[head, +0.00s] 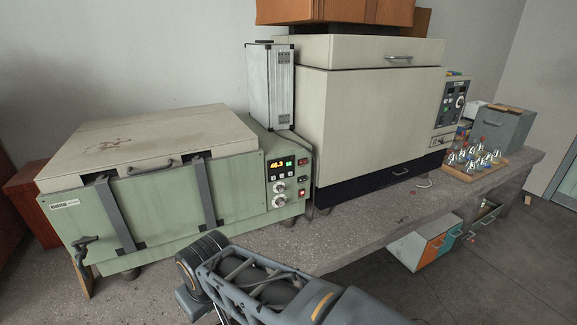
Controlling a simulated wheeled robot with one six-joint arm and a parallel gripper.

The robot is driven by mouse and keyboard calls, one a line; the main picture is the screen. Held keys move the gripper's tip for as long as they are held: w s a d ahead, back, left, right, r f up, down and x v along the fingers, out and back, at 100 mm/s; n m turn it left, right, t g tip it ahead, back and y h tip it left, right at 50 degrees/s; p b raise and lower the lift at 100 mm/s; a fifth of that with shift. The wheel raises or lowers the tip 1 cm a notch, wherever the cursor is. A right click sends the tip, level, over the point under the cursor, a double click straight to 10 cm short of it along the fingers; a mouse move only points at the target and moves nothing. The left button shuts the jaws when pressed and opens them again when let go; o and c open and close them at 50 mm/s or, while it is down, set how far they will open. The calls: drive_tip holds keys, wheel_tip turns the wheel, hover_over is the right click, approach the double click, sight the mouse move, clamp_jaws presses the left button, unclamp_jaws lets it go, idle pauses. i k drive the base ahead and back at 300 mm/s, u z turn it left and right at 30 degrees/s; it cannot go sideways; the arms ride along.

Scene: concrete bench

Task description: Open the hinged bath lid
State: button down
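The green bath (165,207) stands at the left end of the concrete bench. Its cream lid (130,135) lies flat and closed on top, with brownish stains. A dark handle (151,168) sits at the middle of the lid's front edge. Two dark straps (206,195) run down the front, one on each side of the handle. The control panel (288,180) at the right end is lit and reads about 46.3. A dark tap (84,244) sticks out at the lower left front. My arm shows at the bottom middle, in front of the bath; my gripper is not in view.
A tall grey-white box (270,85) stands behind the bath's right end. A large cream oven (368,120) is to the right. Farther right, a wooden tray (478,170) holds several glass flasks. The bench top (345,225) before the oven is mostly bare.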

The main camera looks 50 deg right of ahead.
sight(132, 149)
drive_tip(key=k, duration=1.1)
drive_tip(key=u, duration=0.75)
drive_tip(key=i, duration=1.5)
drive_tip(key=z, duration=0.65)
